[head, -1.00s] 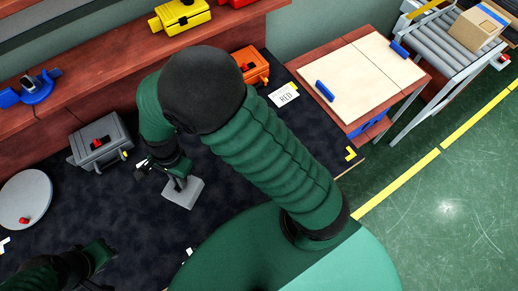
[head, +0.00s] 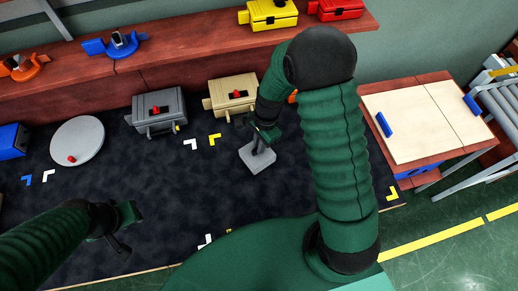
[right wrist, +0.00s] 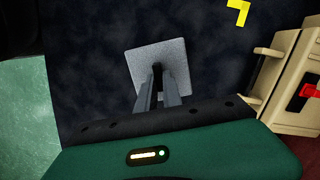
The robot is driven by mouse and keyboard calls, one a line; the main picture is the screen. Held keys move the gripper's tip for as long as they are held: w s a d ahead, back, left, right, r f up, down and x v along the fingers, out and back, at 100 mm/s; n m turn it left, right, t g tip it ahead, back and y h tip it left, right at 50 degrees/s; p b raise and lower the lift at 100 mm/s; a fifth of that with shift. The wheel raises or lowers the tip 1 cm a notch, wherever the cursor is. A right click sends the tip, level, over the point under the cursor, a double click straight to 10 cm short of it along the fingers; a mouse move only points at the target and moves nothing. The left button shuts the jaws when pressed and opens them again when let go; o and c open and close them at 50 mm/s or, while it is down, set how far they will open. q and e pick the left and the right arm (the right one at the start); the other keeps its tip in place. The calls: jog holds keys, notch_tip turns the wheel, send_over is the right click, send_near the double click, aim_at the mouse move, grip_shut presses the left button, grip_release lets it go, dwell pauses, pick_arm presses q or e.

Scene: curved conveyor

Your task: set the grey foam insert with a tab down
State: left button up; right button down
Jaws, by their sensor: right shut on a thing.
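The grey foam insert (head: 257,159) is a flat square plate with an upright tab. It also fills the middle of the right wrist view (right wrist: 150,58). My right gripper (head: 262,143) is shut on the tab; in the right wrist view its two fingers (right wrist: 158,88) meet there. The plate is over the dark mat, and I cannot tell whether it touches the mat. My left gripper (head: 122,230) is low at the left, away from the insert, and its opening is unclear.
A round grey disc (head: 78,140) lies at the left. Yellow corner marks (head: 214,139) lie near the tan case. A side table (head: 428,115) stands at the right. The mat's middle is clear.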

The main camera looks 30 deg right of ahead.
jog(key=shift+s+a+f, duration=0.1)
jog(key=shift+a+f, duration=0.05)
jog(key=shift+f, duration=0.4)
jog(key=shift+s+a+f, duration=0.1)
jog(key=shift+f, duration=0.45)
jog(key=shift+w+d+f, duration=0.1)
jog(key=shift+w+f, duration=0.05)
jog(key=shift+f, duration=0.25)
jog(key=shift+d, duration=0.15)
jog(key=c, duration=1.5)
grip_release()
jog(key=shift+d, duration=0.2)
jog(key=shift+a, duration=0.1)
jog(key=shift+a, duration=0.1)
jog(key=shift+r, duration=0.15)
notch_tip(320, 180, up, 11)
jog(key=d, duration=0.2)
jog(key=s+a+r+n+t+h, duration=0.1)
jog(key=s+n, duration=0.7)
jog(key=n, duration=0.8)
notch_tip(320, 180, up, 2)
jog(key=a+t, duration=0.1)
jog(key=a, duration=0.2)
jog(key=shift+t+h+p, duration=0.4)
